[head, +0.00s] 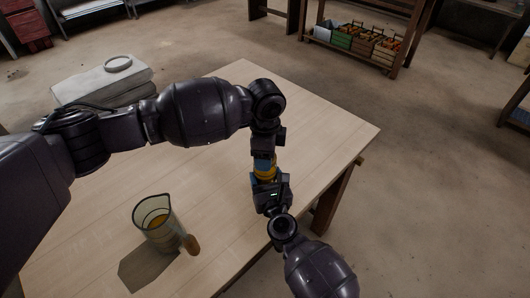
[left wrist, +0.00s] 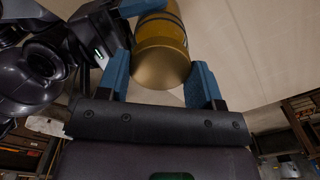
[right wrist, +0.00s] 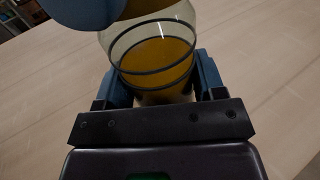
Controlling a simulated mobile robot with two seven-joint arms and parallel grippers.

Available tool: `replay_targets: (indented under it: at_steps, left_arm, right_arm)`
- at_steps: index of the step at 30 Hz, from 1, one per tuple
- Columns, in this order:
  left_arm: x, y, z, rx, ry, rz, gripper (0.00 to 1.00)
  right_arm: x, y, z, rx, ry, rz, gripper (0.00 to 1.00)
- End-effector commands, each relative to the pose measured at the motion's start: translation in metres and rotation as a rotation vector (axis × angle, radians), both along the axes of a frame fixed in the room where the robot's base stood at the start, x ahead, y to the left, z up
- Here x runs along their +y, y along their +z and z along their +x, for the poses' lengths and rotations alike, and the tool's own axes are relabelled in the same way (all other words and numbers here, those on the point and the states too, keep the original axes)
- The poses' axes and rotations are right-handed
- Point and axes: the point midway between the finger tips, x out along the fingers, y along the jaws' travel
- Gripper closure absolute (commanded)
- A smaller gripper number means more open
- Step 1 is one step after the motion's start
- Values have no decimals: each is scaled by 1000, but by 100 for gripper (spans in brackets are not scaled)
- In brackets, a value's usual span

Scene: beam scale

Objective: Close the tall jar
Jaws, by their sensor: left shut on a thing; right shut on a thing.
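The tall jar (right wrist: 155,60) is clear glass with dark bands and amber contents, upright between the fingers of my right gripper (right wrist: 155,85) in the right wrist view. In the head view my right gripper (head: 268,190) hides most of it. My left gripper (left wrist: 160,85) is shut on a gold lid (left wrist: 162,65), which is over the jar's mouth. The lid's edge (right wrist: 140,8) also shows at the top of the right wrist view. I cannot tell whether the lid touches the rim. My left gripper (head: 264,155) comes down from above in the head view.
A glass pitcher (head: 150,212) with amber contents and a wooden handle stands at the near left of the wooden table (head: 325,125). The table's right and far parts are clear. A shelf with crates (head: 365,42) stands behind, and a pale block (head: 100,85) is beyond the left edge.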

Motion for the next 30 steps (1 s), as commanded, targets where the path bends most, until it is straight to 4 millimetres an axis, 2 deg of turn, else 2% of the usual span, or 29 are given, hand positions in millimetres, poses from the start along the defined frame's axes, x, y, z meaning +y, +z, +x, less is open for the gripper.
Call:
replay_targets:
  at_steps: [15,20,21,25,30]
  left_arm:
    - [0,0,0,-1,-748,-1,68]
    - [0,0,0,0,-757,-1,68]
    - [0,0,0,0,-757,-1,35]
    - [0,0,0,0,-756,-1,16]
    - [0,0,0,0,-755,-1,14]
  right_arm:
    - [0,0,0,0,0,0,100]
    - [0,0,0,0,0,0,100]
    - [0,0,0,0,0,0,100]
    - [0,0,0,0,0,0,100]
    - [0,0,0,0,0,0,100]
